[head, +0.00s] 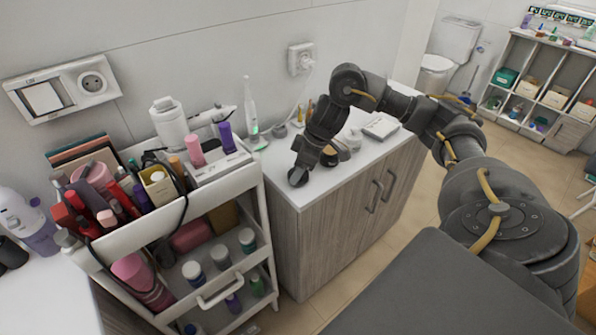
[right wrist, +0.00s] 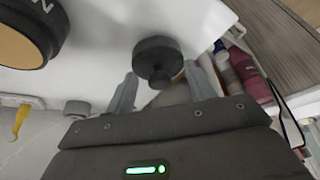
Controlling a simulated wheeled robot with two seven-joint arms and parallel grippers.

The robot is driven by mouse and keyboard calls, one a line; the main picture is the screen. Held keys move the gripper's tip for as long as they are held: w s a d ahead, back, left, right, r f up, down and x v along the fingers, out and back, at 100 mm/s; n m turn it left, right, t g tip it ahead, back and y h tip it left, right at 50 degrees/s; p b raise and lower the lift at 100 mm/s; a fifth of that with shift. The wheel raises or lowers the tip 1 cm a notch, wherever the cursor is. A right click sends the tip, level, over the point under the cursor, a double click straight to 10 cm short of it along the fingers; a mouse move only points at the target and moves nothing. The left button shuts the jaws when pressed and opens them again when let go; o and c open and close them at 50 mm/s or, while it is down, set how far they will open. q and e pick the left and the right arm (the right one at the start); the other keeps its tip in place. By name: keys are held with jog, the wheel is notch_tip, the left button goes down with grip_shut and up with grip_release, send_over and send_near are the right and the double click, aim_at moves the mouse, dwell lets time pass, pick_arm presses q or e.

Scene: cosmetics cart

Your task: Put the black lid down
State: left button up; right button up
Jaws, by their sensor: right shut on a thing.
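The black lid (right wrist: 157,60) is a dark round disc with a narrower knob-like part, seen between the fingertips of my right gripper (right wrist: 164,80) in the right wrist view. The gripper is shut on it. In the head view the black lid (head: 298,178) shows at the end of my right gripper (head: 302,165), low over or at the near left corner of the white countertop (head: 290,195). I cannot tell whether it touches the surface. My left gripper is out of view.
A dark round jar with a tan face (right wrist: 22,32) is close by in the right wrist view. A cart (head: 225,180) full of cosmetics stands left of the counter. An electric toothbrush (head: 250,110) and a white box (head: 381,126) stand further back.

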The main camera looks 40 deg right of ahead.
jog(key=shift+f, duration=0.45)
jog(key=o, duration=1)
jog(key=shift+f, duration=0.1)
jog(key=shift+c, duration=0.2)
jog(key=shift+r, duration=0.2)
jog(key=p+v, duration=0.3)
jog(key=v, duration=0.9)
